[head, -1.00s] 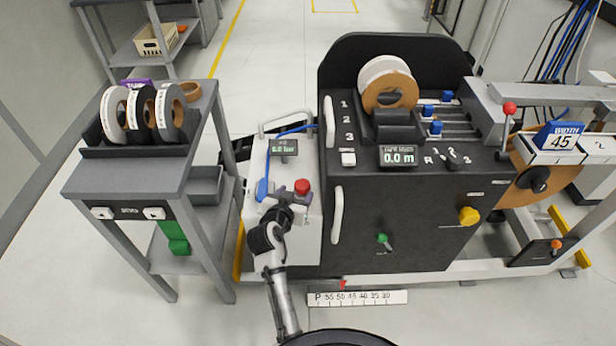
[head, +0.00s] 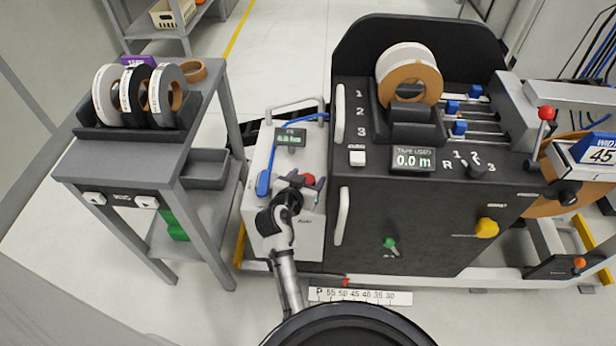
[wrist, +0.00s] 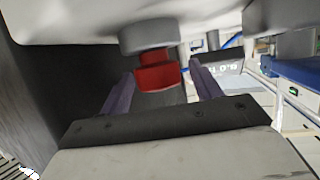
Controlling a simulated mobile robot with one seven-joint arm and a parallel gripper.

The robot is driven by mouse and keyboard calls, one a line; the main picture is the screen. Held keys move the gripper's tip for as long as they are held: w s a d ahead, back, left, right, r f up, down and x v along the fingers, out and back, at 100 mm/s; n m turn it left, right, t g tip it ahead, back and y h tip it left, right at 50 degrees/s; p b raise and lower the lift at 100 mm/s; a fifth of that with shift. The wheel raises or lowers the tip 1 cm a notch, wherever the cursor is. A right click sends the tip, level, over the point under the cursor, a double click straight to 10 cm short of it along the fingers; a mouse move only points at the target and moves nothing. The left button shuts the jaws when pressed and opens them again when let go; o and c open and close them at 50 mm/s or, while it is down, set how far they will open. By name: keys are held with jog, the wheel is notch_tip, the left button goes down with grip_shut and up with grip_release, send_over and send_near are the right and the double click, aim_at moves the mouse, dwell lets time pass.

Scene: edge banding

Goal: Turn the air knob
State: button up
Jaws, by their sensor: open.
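The red air knob (head: 310,179) sits on top of the white unit (head: 305,236) left of the black machine. In the wrist view the red knob (wrist: 157,72) shows below a grey round part. My gripper (head: 304,181) is at the knob, its purple fingers apart. In the wrist view my gripper (wrist: 163,82) has one finger on each side of the knob, with visible gaps. My wrist hides part of the knob's surroundings in the head view. A small display (head: 290,137) stands behind the knob; its digits are too blurred to read.
A blue handle and hose (head: 265,182) lie left of the knob. The black machine (head: 400,215) with a white door handle (head: 342,215) stands close on the right. A grey cart (head: 120,165) with tape rolls stands left.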

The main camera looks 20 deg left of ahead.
jog(key=c, duration=0.9)
jog(key=shift+r+n+y+p, duration=0.15)
jog(key=shift+n+y+p, duration=0.55)
jog(key=shift+y+p, duration=0.1)
jog(key=shift+c, duration=0.3)
jog(key=shift+n+y, duration=0.3)
jog(key=o, duration=1)
jog(key=shift+c, duration=0.2)
